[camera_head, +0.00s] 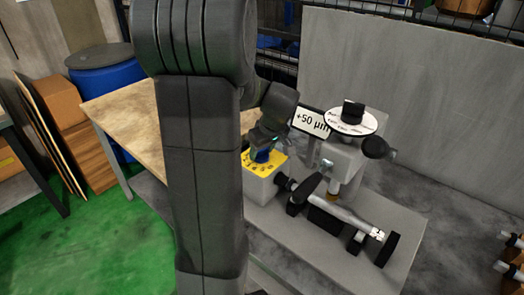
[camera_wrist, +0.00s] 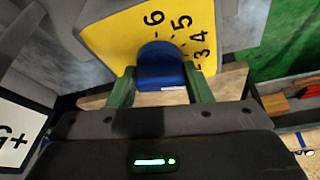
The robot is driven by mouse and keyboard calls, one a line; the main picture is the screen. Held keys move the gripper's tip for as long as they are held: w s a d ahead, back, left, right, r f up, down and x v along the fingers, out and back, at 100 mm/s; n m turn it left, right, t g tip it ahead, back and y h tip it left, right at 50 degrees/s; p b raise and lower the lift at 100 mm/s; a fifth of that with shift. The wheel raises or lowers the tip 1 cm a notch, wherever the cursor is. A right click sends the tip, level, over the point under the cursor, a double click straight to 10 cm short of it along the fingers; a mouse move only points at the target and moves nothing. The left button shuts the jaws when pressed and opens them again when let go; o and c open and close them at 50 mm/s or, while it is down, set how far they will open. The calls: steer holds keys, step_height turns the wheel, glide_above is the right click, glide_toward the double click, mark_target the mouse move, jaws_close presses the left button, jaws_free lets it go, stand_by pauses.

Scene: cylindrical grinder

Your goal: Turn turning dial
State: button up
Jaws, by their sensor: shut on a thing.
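The turning dial is a blue knob (camera_wrist: 161,68) on a yellow number plate (camera_wrist: 115,35); the digits 3 to 6 show beside it in the wrist view. In the head view the yellow plate (camera_head: 276,168) tops a light grey box on the grinder, and the blue knob (camera_head: 262,155) shows under my gripper. My gripper (camera_wrist: 161,84) is shut on the knob, with one green finger on each side of it. The knob's pointer and part of the scale are hidden. A sign reading "+50 µm" (camera_head: 311,122) stands behind the box.
The grinder has a white round disc (camera_head: 351,121) with a black knob on top, black handles and a metal cylinder (camera_head: 350,215) to the right. A wooden table (camera_head: 125,115) stands left. A blue barrel (camera_head: 105,75) stands behind it. A grey panel (camera_head: 420,80) closes the back.

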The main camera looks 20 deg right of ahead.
steer(key=shift+r, duration=0.1)
steer(key=o, duration=0.9)
steer(key=shift+o, duration=0.2)
steer(key=v, duration=1.3)
steer(key=shift+r, duration=0.35)
steer(key=shift+s, duration=0.1)
steer(key=x, duration=1.4)
steer(key=shift+s, duration=0.1)
